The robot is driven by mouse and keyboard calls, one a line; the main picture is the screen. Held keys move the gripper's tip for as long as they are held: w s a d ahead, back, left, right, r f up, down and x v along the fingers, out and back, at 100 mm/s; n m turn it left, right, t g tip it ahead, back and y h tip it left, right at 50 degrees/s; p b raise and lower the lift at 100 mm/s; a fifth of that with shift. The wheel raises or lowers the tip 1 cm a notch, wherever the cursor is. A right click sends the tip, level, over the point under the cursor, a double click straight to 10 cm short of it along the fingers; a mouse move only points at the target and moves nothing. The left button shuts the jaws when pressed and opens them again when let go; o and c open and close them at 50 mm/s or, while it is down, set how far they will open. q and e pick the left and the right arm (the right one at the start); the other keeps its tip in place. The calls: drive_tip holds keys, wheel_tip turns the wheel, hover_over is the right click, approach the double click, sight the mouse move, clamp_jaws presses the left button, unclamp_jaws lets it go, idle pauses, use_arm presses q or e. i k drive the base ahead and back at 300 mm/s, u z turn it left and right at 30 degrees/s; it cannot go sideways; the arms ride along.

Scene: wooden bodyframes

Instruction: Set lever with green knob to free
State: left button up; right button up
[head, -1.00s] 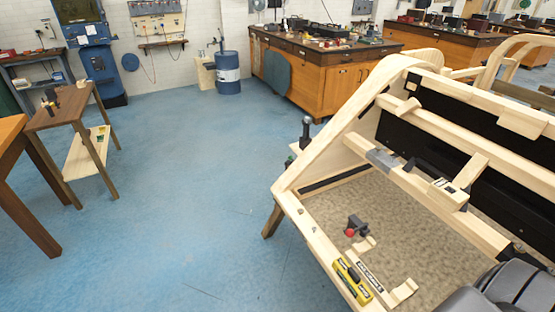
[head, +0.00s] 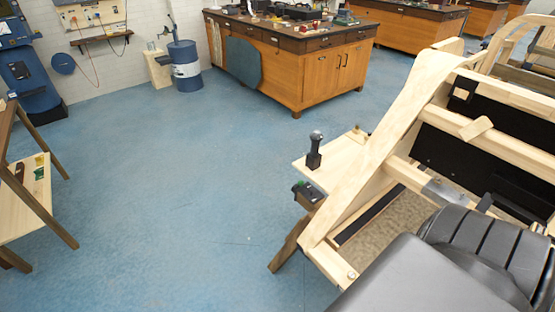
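A small green knob (head: 301,184) shows on a dark lever mount (head: 311,195) at the left outer side of the wooden bodyframe (head: 395,145). Its lever is small in the picture, and I cannot tell its setting. Just above it, a black upright lever handle (head: 315,150) stands on a pale wooden board. Neither of my grippers is in view. A large dark grey padded or ribbed form, perhaps part of my own arm, covers the lower right and hides much of the frame's inside.
A dark-topped wooden workbench (head: 300,60) and a blue barrel (head: 186,66) stand at the back. A wooden side table with a lower shelf (head: 28,205) is at the left. Open blue floor (head: 170,190) lies between it and the bodyframe.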

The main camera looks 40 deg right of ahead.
sight(301, 183)
drive_tip(key=i, duration=2.1)
drive_tip(key=z, duration=3.15)
